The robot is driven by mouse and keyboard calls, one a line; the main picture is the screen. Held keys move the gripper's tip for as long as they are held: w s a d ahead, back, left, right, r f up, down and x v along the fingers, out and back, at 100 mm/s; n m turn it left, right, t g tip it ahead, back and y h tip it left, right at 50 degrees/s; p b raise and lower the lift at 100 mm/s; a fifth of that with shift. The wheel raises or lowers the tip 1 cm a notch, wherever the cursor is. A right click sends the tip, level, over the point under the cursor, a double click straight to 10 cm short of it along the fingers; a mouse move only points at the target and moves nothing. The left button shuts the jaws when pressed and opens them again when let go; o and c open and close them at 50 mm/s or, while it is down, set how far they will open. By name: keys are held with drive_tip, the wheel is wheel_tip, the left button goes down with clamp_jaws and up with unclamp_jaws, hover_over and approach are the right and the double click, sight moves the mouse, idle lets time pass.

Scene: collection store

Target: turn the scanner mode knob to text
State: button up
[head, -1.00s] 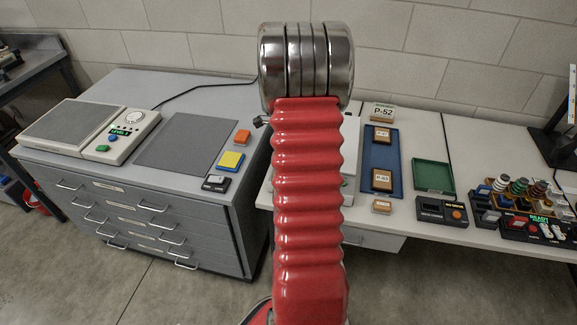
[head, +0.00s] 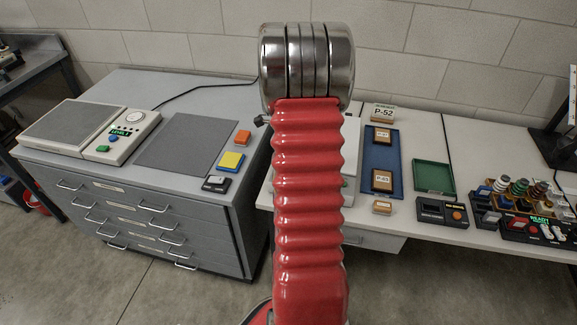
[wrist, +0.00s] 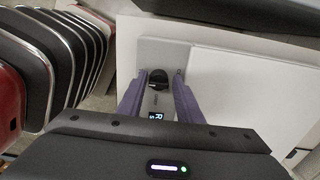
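In the wrist view a round black knob (wrist: 158,78) sits on a light grey panel (wrist: 160,48) beside a wide white surface. My gripper (wrist: 160,76) has its two purple fingers spread, one on each side of the knob, with what looks like a small gap to it. A small dark display (wrist: 157,117) with pale characters lies between the fingers, partly hidden by my gripper body. The knob's mode marks cannot be read. In the head view my red arm hides most of a white device (head: 350,135), and the gripper and knob are hidden.
Left, a grey drawer cabinet (head: 150,215) bears a panel with a white dial (head: 134,116), a dark mat (head: 185,143) and coloured blocks. Right, a white table (head: 480,165) holds a blue tray (head: 381,153), a green tray (head: 432,174) and several small devices.

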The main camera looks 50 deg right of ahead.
wheel_tip(320, 180, up, 14)
drive_tip(key=shift+f, duration=0.15)
idle(0.4)
idle(0.6)
drive_tip(key=s+a+r+n+t, duration=0.2)
drive_tip(key=a+r+n, duration=0.1)
drive_tip(key=a+n, duration=0.7)
drive_tip(key=s+a+r+n+t, duration=0.1)
drive_tip(key=s+a+r+n, duration=0.1)
drive_tip(key=a+n, duration=0.9)
drive_tip(key=s+a+r+n+t, duration=0.2)
drive_tip(key=a+n, duration=0.8)
drive_tip(key=a, duration=1.1)
drive_tip(key=shift+s+r+n+t, duration=0.3)
drive_tip(key=shift+s+r, duration=0.3)
drive_tip(key=shift+r, duration=0.25)
drive_tip(key=shift+d, duration=0.15)
